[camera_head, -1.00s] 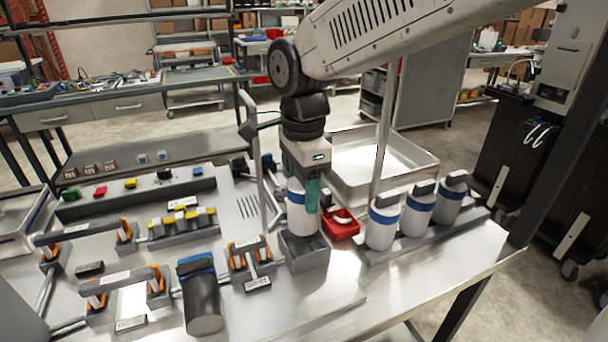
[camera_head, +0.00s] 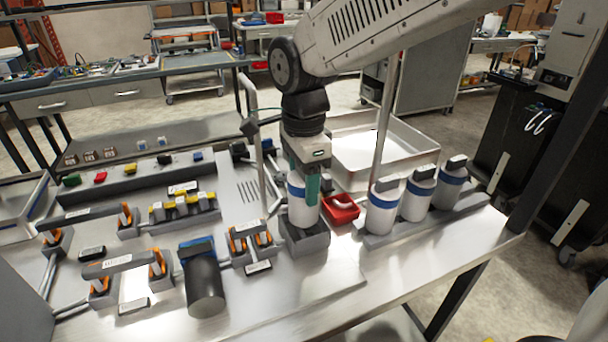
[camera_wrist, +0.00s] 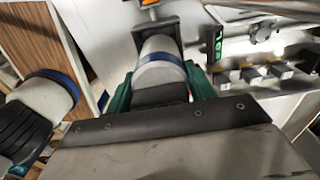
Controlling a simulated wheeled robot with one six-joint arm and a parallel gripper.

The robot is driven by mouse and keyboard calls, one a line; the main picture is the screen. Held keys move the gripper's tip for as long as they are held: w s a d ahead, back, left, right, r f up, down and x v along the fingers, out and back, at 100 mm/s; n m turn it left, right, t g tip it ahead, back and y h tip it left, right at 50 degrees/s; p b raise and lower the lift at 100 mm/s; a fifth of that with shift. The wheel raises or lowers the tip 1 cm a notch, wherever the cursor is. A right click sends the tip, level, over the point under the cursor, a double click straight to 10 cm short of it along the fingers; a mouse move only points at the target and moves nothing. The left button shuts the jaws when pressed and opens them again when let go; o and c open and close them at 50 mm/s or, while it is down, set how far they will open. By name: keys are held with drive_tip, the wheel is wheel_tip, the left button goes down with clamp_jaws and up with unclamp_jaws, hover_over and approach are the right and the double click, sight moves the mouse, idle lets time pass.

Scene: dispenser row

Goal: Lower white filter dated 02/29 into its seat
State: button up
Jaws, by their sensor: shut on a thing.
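The white filter (camera_head: 298,213) with a blue band stands upright in my gripper (camera_head: 305,188), whose green fingers are shut on its top. Its lower end is at the grey square seat (camera_head: 305,240); whether it is fully down inside I cannot tell. In the wrist view the held filter (camera_wrist: 160,62) shows its blue band between the green fingers of my gripper (camera_wrist: 160,88). The date on it cannot be read. Three similar white filters with dark caps stand in a row on a grey rack at the right, the nearest one (camera_head: 381,215) closest to the seat.
A red bin (camera_head: 341,212) is close behind the seat on the right. A thin metal post (camera_head: 384,130) rises behind the rack. A dark cylinder (camera_head: 204,285) and orange-ended handles (camera_head: 120,262) stand left. A large metal tray (camera_head: 425,150) is at the back.

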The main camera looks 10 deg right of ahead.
drive_tip(key=shift+f, duration=1.5)
drive_tip(key=o, duration=1.2)
wheel_tip(320, 180, up, 8)
drive_tip(key=shift+f, duration=0.1)
drive_tip(key=s+d+n, duration=0.5)
drive_tip(key=s+d, duration=0.1)
drive_tip(key=d, duration=0.1)
drive_tip(key=s+d+f+n, duration=0.1)
drive_tip(key=s+d+n, duration=0.4)
drive_tip(key=s+d, duration=0.2)
drive_tip(key=s+d+n+t, duration=0.1)
drive_tip(key=s+d+n, duration=0.3)
drive_tip(key=s+d, duration=0.2)
drive_tip(key=shift+s+d+f+n, duration=0.25)
drive_tip(key=shift+d+f+n, duration=0.1)
drive_tip(key=shift+d+n, duration=0.1)
